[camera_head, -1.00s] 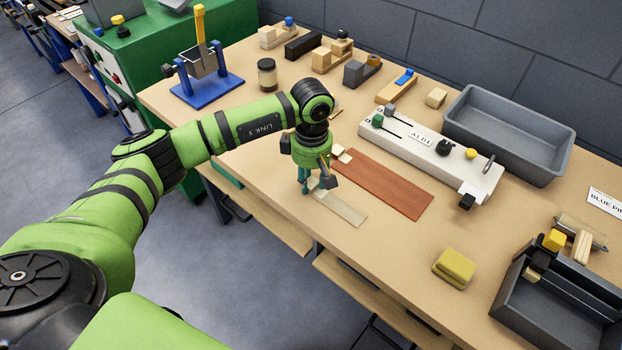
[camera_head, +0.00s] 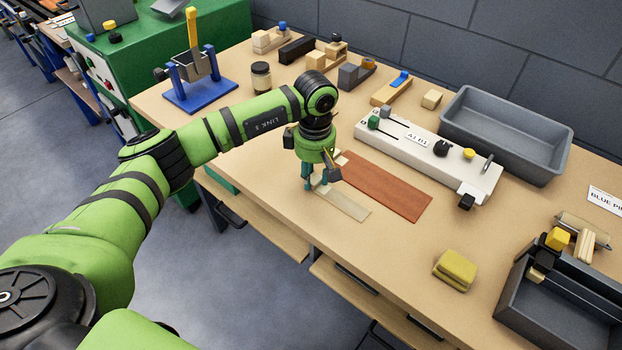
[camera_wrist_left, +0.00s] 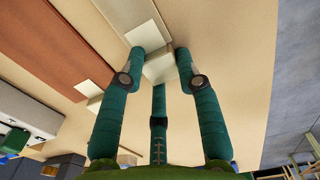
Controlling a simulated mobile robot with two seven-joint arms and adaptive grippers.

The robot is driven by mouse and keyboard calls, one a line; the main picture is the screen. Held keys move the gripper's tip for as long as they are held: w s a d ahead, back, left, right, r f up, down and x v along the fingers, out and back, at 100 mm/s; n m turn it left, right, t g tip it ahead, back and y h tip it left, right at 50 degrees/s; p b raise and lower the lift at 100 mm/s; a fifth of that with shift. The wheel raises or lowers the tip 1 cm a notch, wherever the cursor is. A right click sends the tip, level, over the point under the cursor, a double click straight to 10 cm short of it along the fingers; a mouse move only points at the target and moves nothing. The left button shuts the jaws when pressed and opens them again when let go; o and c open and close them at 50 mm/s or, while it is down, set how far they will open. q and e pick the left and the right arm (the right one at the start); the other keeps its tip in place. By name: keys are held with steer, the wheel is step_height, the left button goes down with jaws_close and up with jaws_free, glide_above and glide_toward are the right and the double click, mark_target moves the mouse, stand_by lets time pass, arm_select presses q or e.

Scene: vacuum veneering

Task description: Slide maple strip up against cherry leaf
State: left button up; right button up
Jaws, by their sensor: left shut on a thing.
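The maple strip (camera_head: 345,206) is a thin pale strip lying flat on the bench, roughly parallel to the cherry leaf (camera_head: 388,187). The leaf is a wider red-brown sheet. Bare bench shows between their long edges. My left gripper (camera_head: 319,187) is low over the strip's far-left end. In the left wrist view its fingers (camera_wrist_left: 161,78) are shut on a small pale block (camera_wrist_left: 158,66) at the end of the maple strip (camera_wrist_left: 132,12). The cherry leaf (camera_wrist_left: 60,45) lies to the left there, with a pale piece (camera_wrist_left: 90,89) at its end.
A white fixture (camera_head: 430,153) with knobs stands behind the leaf, and a grey tray (camera_head: 508,172) stands behind that. A yellow sponge-like block (camera_head: 455,270) lies at the front right. A dark bin (camera_head: 548,310) stands at the right.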

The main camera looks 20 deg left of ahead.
arm_select(q)
steer(key=shift+w+d+b, duration=0.2)
steer(key=shift+w+b, duration=0.35)
steer(key=shift+w, duration=0.1)
steer(key=shift+w+d+b, duration=0.2)
steer(key=shift+w+b, duration=0.35)
steer(key=shift+w, duration=0.1)
steer(key=shift+w+b, duration=0.15)
steer(key=shift+b, duration=0.2)
stand_by(0.3)
steer(key=o, duration=1.2)
steer(key=shift+c, duration=0.2)
steer(key=shift+r, duration=0.15)
step_height(320, 180, up, 12)
steer(key=shift+f, duration=0.2)
